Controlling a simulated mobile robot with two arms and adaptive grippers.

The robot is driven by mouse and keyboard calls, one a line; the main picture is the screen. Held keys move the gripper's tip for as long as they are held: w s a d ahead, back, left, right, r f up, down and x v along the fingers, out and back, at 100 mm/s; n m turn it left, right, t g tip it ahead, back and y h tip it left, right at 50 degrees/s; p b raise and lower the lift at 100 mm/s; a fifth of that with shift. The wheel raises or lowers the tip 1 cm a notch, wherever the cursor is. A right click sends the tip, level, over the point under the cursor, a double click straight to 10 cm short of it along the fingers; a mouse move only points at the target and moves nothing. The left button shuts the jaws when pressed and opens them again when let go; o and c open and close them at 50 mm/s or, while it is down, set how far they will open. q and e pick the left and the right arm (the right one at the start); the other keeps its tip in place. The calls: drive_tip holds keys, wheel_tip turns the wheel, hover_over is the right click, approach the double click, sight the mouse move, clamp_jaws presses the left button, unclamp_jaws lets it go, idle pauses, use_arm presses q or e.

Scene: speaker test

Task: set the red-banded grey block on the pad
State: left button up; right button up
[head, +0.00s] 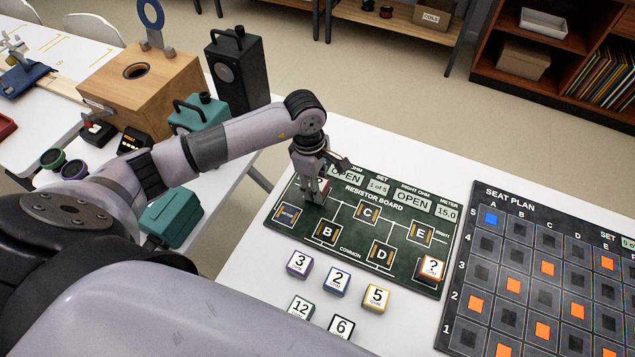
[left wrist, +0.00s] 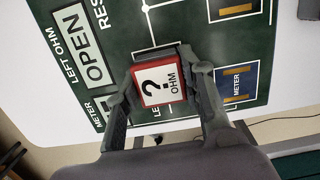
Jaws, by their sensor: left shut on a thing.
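My left gripper (head: 318,190) is shut on a red-banded block (left wrist: 160,85) with a white top marked "? OHM". The block sits between both fingertips in the left wrist view; in the head view the fingers mostly cover it. It is over the left part of the green resistor board (head: 345,240); I cannot tell whether it touches the board. The METER pad (head: 288,214) lies bare beside it and also shows in the left wrist view (left wrist: 237,85). Pads B (head: 327,232), C (head: 368,212), D (head: 381,256) and E (head: 420,233) look empty. My right gripper is not in view.
Another "?" block (head: 431,268) with an orange-red side sits at the board's right corner. Several numbered blocks, such as the 5 block (head: 376,298), stand in front of the board. The seat plan board (head: 462,262) lies to the right. A teal case (head: 172,217) is at left.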

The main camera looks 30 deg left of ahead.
use_arm(q)
drive_tip(key=shift+f, duration=0.2)
drive_tip(key=o, duration=1.3)
drive_tip(key=shift+r, duration=0.1)
drive_tip(key=shift+r, duration=0.15)
wheel_tip(320, 180, up, 12)
drive_tip(key=a+b, duration=0.1)
drive_tip(key=shift+a+b, duration=0.25)
drive_tip(key=shift+b, duration=0.05)
